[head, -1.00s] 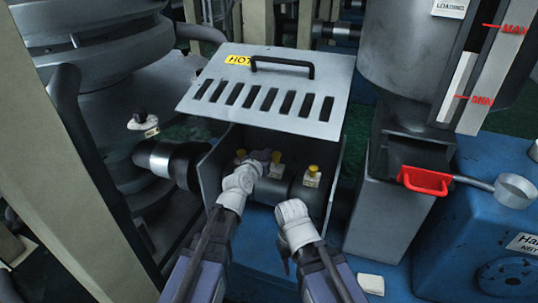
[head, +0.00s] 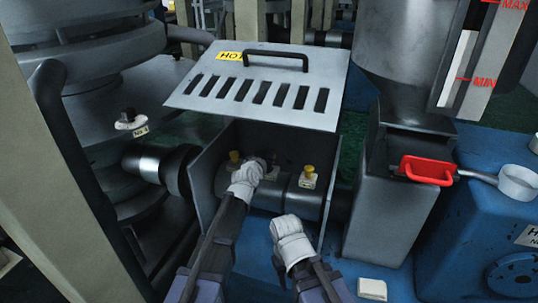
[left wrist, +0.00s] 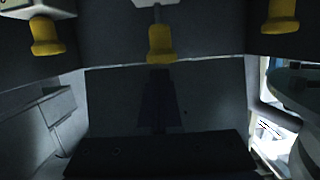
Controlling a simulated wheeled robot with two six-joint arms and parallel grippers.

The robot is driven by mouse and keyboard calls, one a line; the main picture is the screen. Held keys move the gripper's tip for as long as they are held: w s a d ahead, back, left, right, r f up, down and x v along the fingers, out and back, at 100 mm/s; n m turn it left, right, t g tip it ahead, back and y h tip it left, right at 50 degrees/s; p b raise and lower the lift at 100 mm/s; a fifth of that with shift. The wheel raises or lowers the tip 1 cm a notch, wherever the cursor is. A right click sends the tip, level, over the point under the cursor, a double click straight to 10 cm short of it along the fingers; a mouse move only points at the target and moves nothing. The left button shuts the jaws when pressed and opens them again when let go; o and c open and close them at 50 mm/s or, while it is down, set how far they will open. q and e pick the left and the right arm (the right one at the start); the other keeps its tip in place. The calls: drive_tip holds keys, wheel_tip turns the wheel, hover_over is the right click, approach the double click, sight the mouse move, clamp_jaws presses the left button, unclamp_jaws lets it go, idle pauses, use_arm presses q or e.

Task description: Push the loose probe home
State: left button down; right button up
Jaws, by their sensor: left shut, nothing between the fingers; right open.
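Several yellow-capped probes sit on the dark barrel (head: 262,192) inside the open grey box. The left probe (head: 234,156) and the right probe (head: 308,171) show in the head view; the middle one is mostly hidden behind my left gripper (head: 256,168). In the left wrist view the caps hang downward: left (left wrist: 46,38), middle (left wrist: 161,44), right (left wrist: 280,16). The middle cap has bare metal stem showing above it. My left gripper is shut and empty, close to the middle probe; contact cannot be told. My right gripper (head: 288,230) is open, at the box's front.
A slotted lid (head: 258,88) with a black handle and HOT label stands raised over the box. A hopper with a red-handled drawer (head: 427,169) is to the right. A dark pipe (head: 160,163) is close on the left.

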use_arm(q)
wheel_tip(320, 180, down, 3)
drive_tip(key=b, duration=0.3)
drive_tip(key=shift+f, duration=0.2)
drive_tip(key=shift+r, duration=0.15)
drive_tip(key=shift+r+p, duration=0.75)
drive_tip(key=shift+r, duration=0.05)
drive_tip(key=r+p+v, duration=0.2)
drive_tip(key=p+v, duration=0.2)
drive_tip(key=v, duration=0.6)
drive_tip(key=shift+r+p, duration=0.15)
drive_tip(key=shift+p, duration=0.25)
